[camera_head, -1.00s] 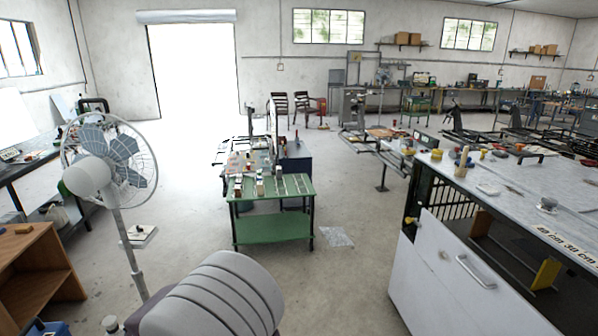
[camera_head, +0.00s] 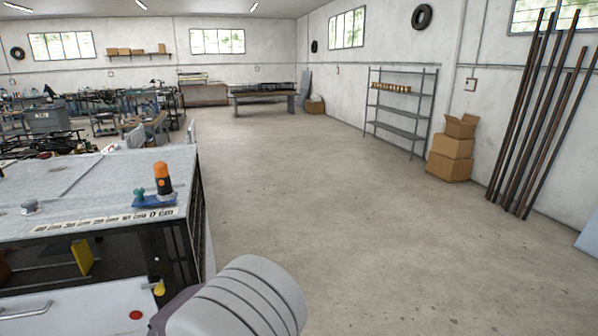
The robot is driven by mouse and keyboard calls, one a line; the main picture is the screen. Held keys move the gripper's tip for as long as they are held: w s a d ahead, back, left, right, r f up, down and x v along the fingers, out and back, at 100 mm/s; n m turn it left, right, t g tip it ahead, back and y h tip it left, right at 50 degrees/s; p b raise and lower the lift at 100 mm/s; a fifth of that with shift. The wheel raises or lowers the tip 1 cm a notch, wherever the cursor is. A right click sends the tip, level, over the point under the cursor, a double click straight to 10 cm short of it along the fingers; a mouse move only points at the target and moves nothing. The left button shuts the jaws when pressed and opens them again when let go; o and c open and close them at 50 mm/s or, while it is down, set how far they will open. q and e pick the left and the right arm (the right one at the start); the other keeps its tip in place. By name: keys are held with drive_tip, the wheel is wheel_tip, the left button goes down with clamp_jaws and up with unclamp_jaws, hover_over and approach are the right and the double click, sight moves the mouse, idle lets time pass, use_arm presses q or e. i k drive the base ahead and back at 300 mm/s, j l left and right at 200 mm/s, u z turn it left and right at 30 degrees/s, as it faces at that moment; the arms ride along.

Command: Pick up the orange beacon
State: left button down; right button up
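The orange beacon (camera_head: 162,178) stands upright near the right end of the grey worktable top (camera_head: 75,195). It has an orange cap over a dark body. It stands on or right beside a small blue item (camera_head: 148,201) with a green knob; I cannot tell which. A ruler-like strip with "cm" marks runs along the table edge just in front of it. Part of my own arm shows at the bottom centre, but neither gripper is in view.
The worktable has a white front panel (camera_head: 80,312) and dark mesh side. Open concrete floor (camera_head: 330,200) lies to its right. A metal shelf (camera_head: 402,112), cardboard boxes (camera_head: 450,155) and leaning rusty pipes (camera_head: 535,110) stand along the right wall. Cluttered benches fill the far left.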

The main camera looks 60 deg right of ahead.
sight(161, 169)
drive_tip(key=z, duration=1.15)
